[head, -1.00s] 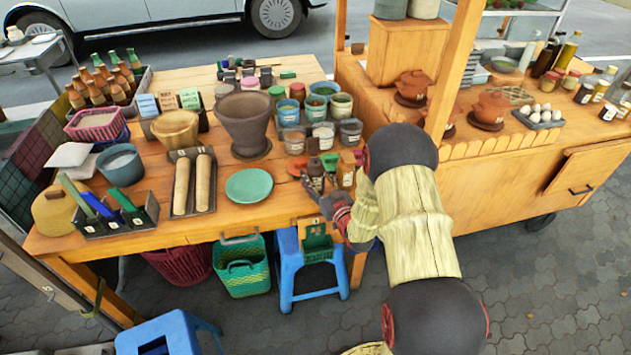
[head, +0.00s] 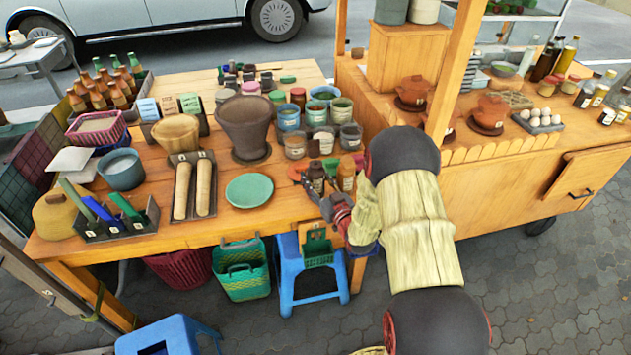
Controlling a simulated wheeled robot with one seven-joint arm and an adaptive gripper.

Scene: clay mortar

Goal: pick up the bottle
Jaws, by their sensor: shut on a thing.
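A small dark brown bottle (head: 316,173) with a pale label stands upright at the front edge of the wooden table in the head view. My gripper (head: 318,190) reaches in from the right at the table's front edge and is shut on this bottle. The fingertips are small and partly hidden by my own wrist, so the exact grip is hard to see. An amber bottle (head: 346,176) stands just right of it. I cannot see a clear gap under the held bottle.
A green-topped item (head: 330,166) and several glass jars (head: 295,144) crowd close behind. A green plate (head: 249,190) and a mortar (head: 244,125) lie to the left. A blue stool (head: 306,270) stands below the front edge.

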